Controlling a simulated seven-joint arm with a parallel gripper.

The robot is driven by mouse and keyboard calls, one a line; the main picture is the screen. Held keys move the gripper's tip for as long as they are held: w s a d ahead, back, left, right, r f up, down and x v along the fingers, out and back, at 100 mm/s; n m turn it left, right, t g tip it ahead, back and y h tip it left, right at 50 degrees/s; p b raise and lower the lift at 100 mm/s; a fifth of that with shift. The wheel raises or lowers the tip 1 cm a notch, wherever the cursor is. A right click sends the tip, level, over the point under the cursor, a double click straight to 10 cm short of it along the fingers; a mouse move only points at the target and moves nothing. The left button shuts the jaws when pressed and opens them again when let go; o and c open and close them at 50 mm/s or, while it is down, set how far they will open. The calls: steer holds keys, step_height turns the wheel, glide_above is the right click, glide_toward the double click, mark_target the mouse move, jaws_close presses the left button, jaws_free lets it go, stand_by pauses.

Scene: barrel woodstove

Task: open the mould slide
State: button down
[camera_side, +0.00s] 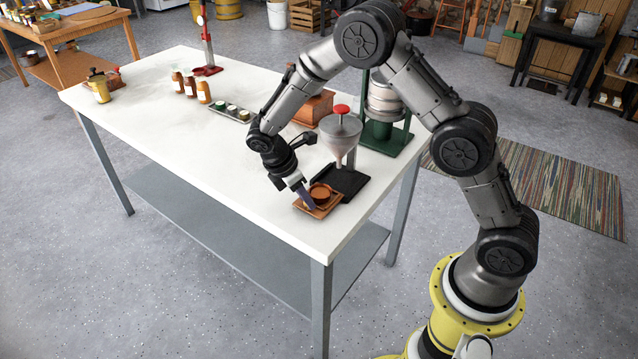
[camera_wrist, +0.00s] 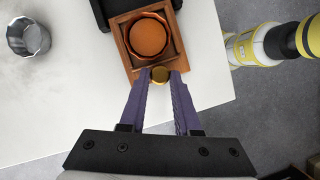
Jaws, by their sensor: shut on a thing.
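The mould slide (camera_side: 335,205) is a square, copper-brown tray at the front right of the white table, beside the black base of a funnel stand. In the wrist view the mould slide (camera_wrist: 122,50) holds a round, scalloped orange-brown mould (camera_wrist: 149,37). A small brass knob (camera_wrist: 160,75) sits at the slide's near edge. My gripper (camera_side: 307,199) reaches down to that edge. In the wrist view, the purple fingers of my gripper (camera_wrist: 160,78) are shut on the knob, one on each side. How far the slide is out of the base is unclear.
The steel funnel (camera_side: 340,128) with a red knob stands close behind the slide on its black base (camera_side: 347,181). A green press (camera_side: 384,130) is farther back. A metal cup (camera_wrist: 28,37) stands to the left in the wrist view. The table edge is close by the slide.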

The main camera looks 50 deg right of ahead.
steer(key=shift+a, duration=1.1)
steer(key=c, duration=0.6)
jaws_free()
steer(key=shift+d, duration=0.1)
steer(key=shift+r, duration=0.1)
steer(key=v, duration=1.3)
steer(key=shift+r, duration=0.35)
